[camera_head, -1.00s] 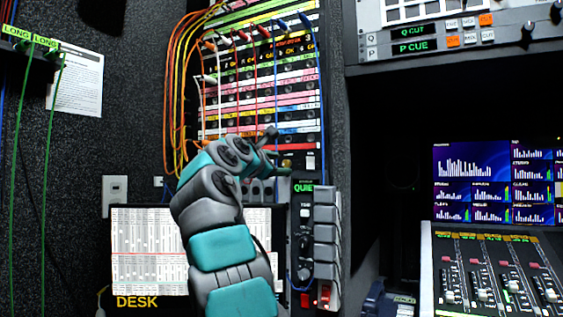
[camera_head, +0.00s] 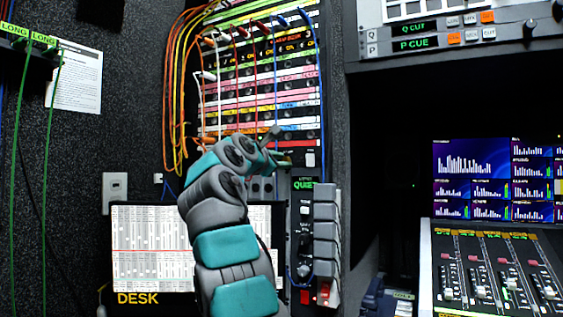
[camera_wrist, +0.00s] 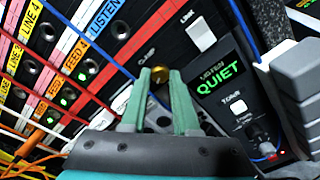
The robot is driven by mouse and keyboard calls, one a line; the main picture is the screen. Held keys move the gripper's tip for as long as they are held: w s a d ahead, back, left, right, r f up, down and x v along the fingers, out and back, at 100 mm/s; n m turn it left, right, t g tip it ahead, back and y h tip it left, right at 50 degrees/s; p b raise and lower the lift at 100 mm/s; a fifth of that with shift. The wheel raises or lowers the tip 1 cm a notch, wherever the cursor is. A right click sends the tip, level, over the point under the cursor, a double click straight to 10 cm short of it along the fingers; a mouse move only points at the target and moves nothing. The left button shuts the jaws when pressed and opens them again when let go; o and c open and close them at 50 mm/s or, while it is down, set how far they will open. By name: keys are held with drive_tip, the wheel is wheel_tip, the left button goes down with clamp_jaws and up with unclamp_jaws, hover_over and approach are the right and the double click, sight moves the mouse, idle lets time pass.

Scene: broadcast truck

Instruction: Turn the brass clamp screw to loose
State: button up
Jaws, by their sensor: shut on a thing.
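The brass clamp screw (camera_wrist: 159,76) shows in the wrist view as a small round gold knob on the dark panel, between the tips of my two green fingers. My gripper (camera_wrist: 160,79) is shut on it, one finger on each side. The screw's marking is not readable, so I cannot tell how far it is turned. In the head view my gripper (camera_head: 284,158) is at the lower right of the patch panel, and my wrist and fingers hide the screw.
The patch panel (camera_head: 235,115) with many cords hangs above and left of my gripper. A DESK screen (camera_head: 150,250) is below left, and a mixing console (camera_head: 490,280) at right.

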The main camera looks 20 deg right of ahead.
clamp_jaws()
drive_tip(key=m, duration=2.5)
drive_tip(key=shift+f, duration=0.2)
idle(0.5)
drive_tip(key=o, duration=0.7)
unclamp_jaws()
drive_tip(key=shift+r, duration=0.15)
